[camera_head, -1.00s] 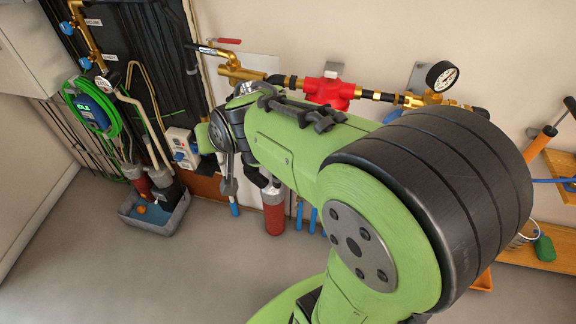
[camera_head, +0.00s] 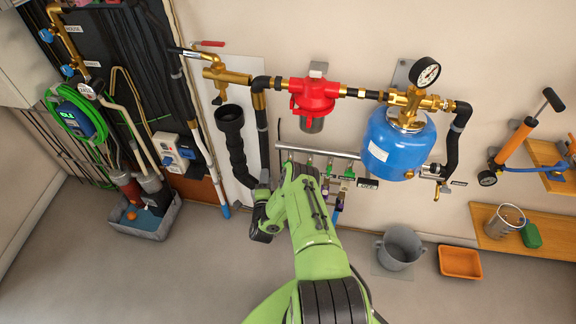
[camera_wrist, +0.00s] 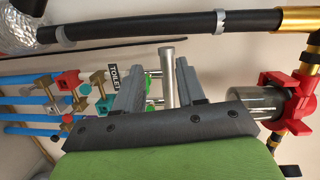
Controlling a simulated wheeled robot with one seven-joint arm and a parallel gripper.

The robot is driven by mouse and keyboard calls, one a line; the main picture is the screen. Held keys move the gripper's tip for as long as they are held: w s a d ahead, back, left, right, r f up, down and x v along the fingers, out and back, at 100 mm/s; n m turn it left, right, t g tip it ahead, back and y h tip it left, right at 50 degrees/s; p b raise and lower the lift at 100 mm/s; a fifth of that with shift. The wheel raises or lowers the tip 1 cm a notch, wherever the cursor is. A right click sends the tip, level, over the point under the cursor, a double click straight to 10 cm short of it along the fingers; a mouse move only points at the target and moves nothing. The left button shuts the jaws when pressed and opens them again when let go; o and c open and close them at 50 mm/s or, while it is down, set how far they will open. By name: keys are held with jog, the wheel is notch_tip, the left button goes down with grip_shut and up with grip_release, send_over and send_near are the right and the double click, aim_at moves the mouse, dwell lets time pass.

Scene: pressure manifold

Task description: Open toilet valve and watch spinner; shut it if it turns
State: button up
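The TOILET label (camera_wrist: 113,76) shows in the wrist view just left of my gripper (camera_wrist: 160,66). Brass valves with red and green parts stand beside it, and blue pipes (camera_wrist: 30,100) run left from them. I cannot tell for sure which valve is the toilet one or whether it is open. My gripper's two grey fingers are apart, with the grey manifold pipe (camera_wrist: 167,70) showing between or behind them; contact cannot be told. In the head view the manifold (camera_head: 335,153) has small green parts, and my arm hides the gripper and some valves. I cannot make out the spinner.
Right of the manifold hangs a blue tank (camera_head: 395,148) with a pressure gauge (camera_head: 425,72). A grey bucket (camera_head: 400,245) and orange tray (camera_head: 460,263) stand on the floor.

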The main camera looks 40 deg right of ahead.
jog(key=s+d+f+m+g+h+b, duration=0.2)
jog(key=s+f+b, duration=0.3)
jog(key=b, duration=0.5)
jog(key=shift+s+m+h+b, duration=0.15)
jog(key=shift+m+h+b, duration=0.2)
jog(key=shift+m+h, duration=0.25)
jog(key=b, duration=0.4)
jog(key=shift+d, duration=0.25)
jog(key=b+x, duration=0.3)
jog(key=x, duration=1)
grip_shut()
